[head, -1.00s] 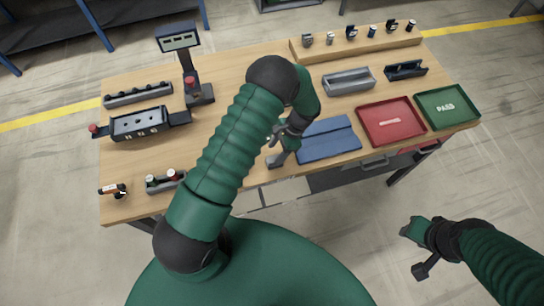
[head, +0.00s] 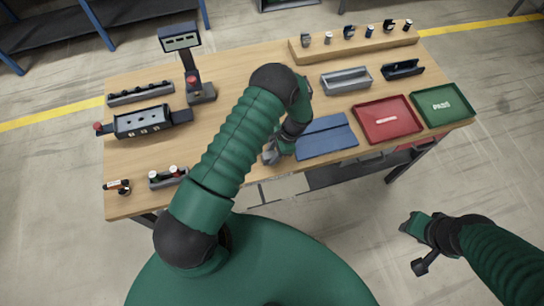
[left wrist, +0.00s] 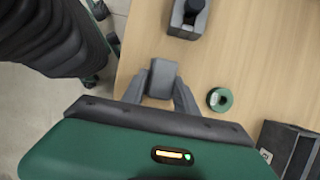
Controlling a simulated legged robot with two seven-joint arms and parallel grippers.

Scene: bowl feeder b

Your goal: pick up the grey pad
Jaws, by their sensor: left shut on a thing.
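My left gripper (left wrist: 160,88) has its two grey fingers on either side of a small grey pad (left wrist: 162,78) in the left wrist view. It is shut on the pad, over the light wooden table. Whether the pad touches the table cannot be told. In the head view the left gripper (head: 270,153) is by the table's front edge, just left of the blue mat (head: 325,137); my arm partly hides it, and the pad is not clear there. My right gripper (head: 421,264) is off the table at the lower right, too small to read its jaws.
In the left wrist view, a green ring (left wrist: 220,99) lies right of the pad, a grey block with a dark top (left wrist: 188,18) above it, a dark box (left wrist: 290,150) lower right. In the head view, red (head: 388,120) and green (head: 444,106) trays stand right of the mat.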

